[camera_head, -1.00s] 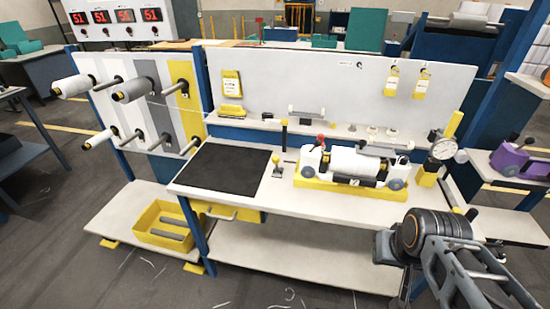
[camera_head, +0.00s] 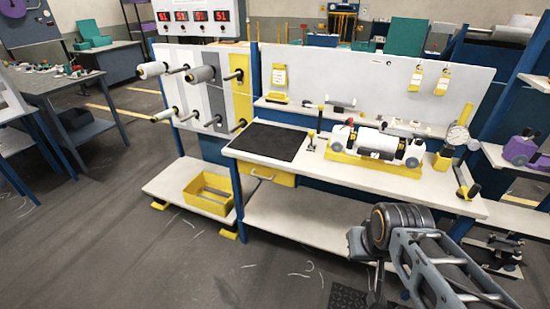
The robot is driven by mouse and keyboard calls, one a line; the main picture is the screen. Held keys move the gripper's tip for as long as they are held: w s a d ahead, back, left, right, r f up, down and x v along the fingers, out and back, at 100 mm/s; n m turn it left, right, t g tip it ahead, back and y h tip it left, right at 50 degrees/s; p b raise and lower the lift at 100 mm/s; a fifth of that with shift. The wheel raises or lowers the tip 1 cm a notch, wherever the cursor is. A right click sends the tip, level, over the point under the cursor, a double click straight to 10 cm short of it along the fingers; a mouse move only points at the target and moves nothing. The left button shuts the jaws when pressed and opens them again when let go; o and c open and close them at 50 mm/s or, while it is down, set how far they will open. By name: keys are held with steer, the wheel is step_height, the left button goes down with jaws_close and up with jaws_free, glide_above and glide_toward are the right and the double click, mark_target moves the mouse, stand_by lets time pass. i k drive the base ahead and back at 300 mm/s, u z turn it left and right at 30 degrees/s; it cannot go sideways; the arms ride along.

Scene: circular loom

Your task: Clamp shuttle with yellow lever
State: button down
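The shuttle (camera_head: 413,151) is a white body with a large white spool (camera_head: 376,142) and a red knob near its left end. It lies lengthwise in a yellow cradle (camera_head: 352,160) on the workbench. A small upright lever on a stand (camera_head: 311,143) is just left of the cradle, too small to tell its details. A black-and-yellow handle (camera_head: 464,180) stands at the bench's right end. I cannot tell which is the clamp lever or whether the shuttle is clamped. My arm rises at the lower right, in front of the bench and apart from the shuttle. My gripper does not show.
The workbench (camera_head: 430,197) has a dark mat (camera_head: 266,141) on its left part. A dial gauge (camera_head: 457,136) stands right of the cradle. A peg rack with spools and a yellow bin (camera_head: 195,201) are on the left. Open floor lies in front and left.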

mark_target(311, 134)
steer(key=u, duration=0.3)
steer(key=k, duration=0.65)
steer(key=u, duration=0.95)
steer(key=i, duration=1.4)
steer(key=z, duration=0.75)
steer(key=i, duration=0.65)
steer(key=z, duration=0.65)
